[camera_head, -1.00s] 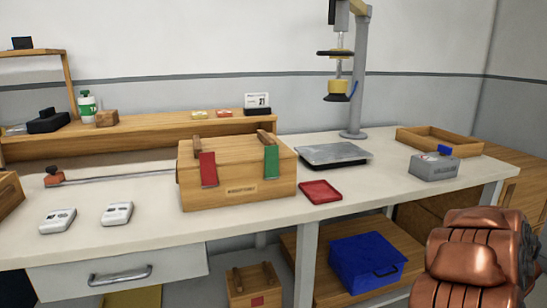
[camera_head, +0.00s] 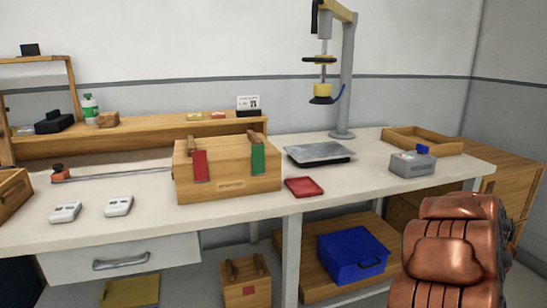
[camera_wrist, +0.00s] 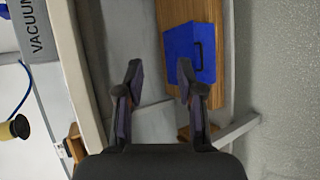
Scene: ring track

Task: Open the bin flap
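I cannot make out a thing that is clearly a bin with a flap. A wooden chest (camera_head: 228,188) stands shut on the workbench, with a red strap (camera_head: 200,167) and a green strap (camera_head: 258,159) down its front. A blue lidded box (camera_head: 352,256) with a dark handle sits on a wooden board under the bench; it also shows in the wrist view (camera_wrist: 192,52). My gripper (camera_wrist: 161,72) is open and empty, its fingers spread above the bench edge area. My copper arm link fills the lower right of the head view.
The workbench (camera_head: 140,220) carries a scale (camera_head: 319,152), a red tray (camera_head: 304,186), a grey box (camera_head: 412,165) and a wooden tray (camera_head: 422,141). A stand (camera_head: 346,80) rises behind. A drawer (camera_head: 120,260) is shut below. A small wooden crate (camera_head: 246,284) stands underneath.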

